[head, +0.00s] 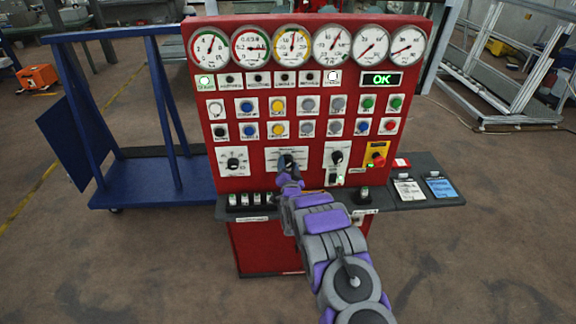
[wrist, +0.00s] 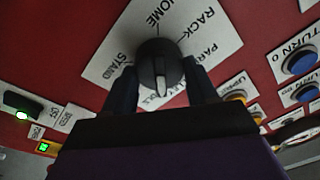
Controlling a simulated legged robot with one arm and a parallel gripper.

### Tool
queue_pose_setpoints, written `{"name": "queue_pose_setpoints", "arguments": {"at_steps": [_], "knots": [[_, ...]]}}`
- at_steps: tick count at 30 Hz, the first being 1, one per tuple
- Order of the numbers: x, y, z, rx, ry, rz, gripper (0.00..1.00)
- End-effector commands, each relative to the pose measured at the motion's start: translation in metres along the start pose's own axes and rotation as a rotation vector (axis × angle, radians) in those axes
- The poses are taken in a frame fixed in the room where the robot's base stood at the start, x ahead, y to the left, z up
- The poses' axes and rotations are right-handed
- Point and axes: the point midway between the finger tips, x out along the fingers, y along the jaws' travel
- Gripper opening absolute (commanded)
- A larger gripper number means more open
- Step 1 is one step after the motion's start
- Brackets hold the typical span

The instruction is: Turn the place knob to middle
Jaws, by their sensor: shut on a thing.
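A black rotary knob (wrist: 158,58) sits on a white label plate (wrist: 105,62) in the wrist view. The plate's readable words include HOME, RACK and STAND; others are partly covered. The knob's white mark points down in that view, toward my gripper's palm. My gripper (wrist: 160,82) is shut on the knob, one dark finger on each side. In the head view the gripper (head: 287,168) reaches the middle plate (head: 301,154) of the red panel and partly hides the knob. Two other knobs stand on the left plate (head: 233,163) and right plate (head: 337,157). I cannot read which is named place.
The red panel (head: 300,95) carries gauges, coloured buttons and a lit OK display (head: 381,79). A red emergency button (head: 378,160) is right of the knobs. A dark ledge (head: 425,180) juts out below. A blue cart (head: 130,180) stands left. Floor in front is open.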

Motion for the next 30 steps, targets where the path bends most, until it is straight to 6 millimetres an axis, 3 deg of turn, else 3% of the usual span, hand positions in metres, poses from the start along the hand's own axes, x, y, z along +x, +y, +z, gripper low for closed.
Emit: {"name": "queue_pose_setpoints", "arguments": {"at_steps": [19, 20, 27, 30], "knots": [[-0.0017, 0.0026, 0.0046, 0.05, -0.006, 0.008, 0.27], [-0.0017, 0.0027, 0.0046, 0.05, -0.006, 0.008, 0.59], [-0.0017, 0.0012, 0.0016, 0.05, -0.001, 0.006, 0.82], [-0.0016, 0.0008, 0.0008, 0.05, 0.001, 0.005, 0.83]]}}
